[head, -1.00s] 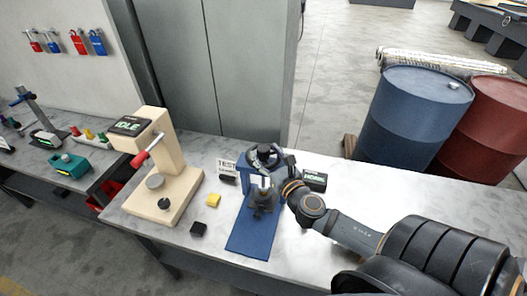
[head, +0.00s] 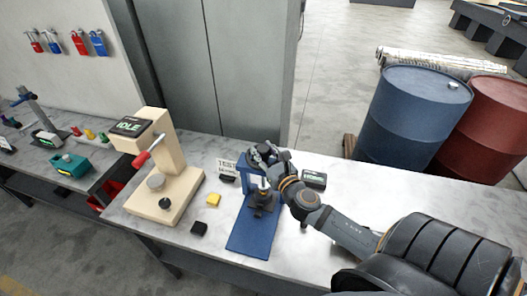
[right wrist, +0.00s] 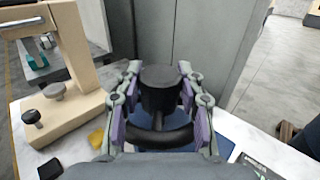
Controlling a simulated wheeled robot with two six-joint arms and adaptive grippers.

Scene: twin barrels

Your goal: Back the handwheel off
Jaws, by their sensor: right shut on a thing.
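The black handwheel (head: 257,158) sits on top of a blue test stand (head: 249,236) on the bench. In the right wrist view its thick dark hub (right wrist: 160,88) and curved rim (right wrist: 158,138) show between the fingers. My right gripper (head: 270,156) is at the wheel from the right and partly covers it in the head view. In the right wrist view this gripper (right wrist: 160,106) has a purple-padded finger on each side of the wheel and is shut on it. A dark clamp part (head: 264,200) stands below the wheel. My left gripper is not in view.
A cream press (head: 165,180) with a red handle and an IDLE screen stands left of the stand. Blue and red barrels stand behind the bench.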

